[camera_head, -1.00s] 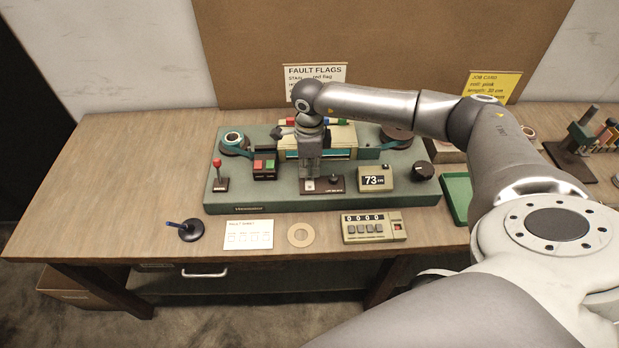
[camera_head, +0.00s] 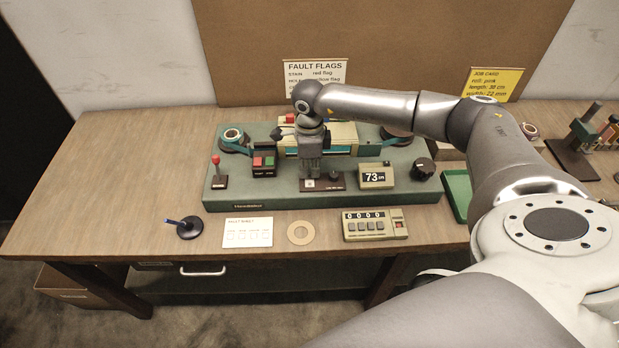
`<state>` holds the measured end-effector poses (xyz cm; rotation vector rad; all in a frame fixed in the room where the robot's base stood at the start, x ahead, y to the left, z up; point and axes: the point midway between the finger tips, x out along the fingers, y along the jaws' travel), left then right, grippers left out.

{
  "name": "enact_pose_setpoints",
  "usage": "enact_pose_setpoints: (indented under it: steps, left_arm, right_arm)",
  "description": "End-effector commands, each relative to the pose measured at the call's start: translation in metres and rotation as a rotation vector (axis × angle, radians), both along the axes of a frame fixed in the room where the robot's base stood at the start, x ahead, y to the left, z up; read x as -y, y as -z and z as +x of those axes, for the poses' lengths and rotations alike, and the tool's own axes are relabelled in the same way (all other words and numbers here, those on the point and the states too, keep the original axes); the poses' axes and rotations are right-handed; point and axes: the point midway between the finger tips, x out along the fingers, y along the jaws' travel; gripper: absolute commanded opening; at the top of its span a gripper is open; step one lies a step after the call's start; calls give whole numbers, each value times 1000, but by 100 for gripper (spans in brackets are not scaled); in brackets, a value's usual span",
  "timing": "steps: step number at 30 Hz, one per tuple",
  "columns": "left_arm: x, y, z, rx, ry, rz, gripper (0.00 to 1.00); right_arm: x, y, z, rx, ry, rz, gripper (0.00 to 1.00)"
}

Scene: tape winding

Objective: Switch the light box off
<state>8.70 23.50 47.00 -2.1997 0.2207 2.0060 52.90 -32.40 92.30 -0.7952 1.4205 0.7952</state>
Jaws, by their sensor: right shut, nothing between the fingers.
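My right gripper (camera_head: 310,180) is shut and empty. It points straight down over a small dark switch plate (camera_head: 323,185) at the front of the machine, in front of the light box. The fingertips are at or just above a pale square on the plate's left part; I cannot tell if they touch. A small dark knob is on the plate's right part. The gripper hides part of the light box. My left gripper is not in view.
A counter (camera_head: 374,225), cardboard ring (camera_head: 301,232) and fault sheet (camera_head: 248,232) lie in front.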

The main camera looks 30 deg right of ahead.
Motion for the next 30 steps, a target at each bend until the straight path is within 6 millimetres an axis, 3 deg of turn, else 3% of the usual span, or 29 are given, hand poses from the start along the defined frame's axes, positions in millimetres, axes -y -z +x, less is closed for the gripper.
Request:
enact_pose_setpoints:
  steps: [13,30]
  left_arm:
    - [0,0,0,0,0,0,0]
    - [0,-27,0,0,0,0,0]
  right_arm:
    - [0,0,0,0,0,0,0]
    - [0,-46,0,0,0,0,0]
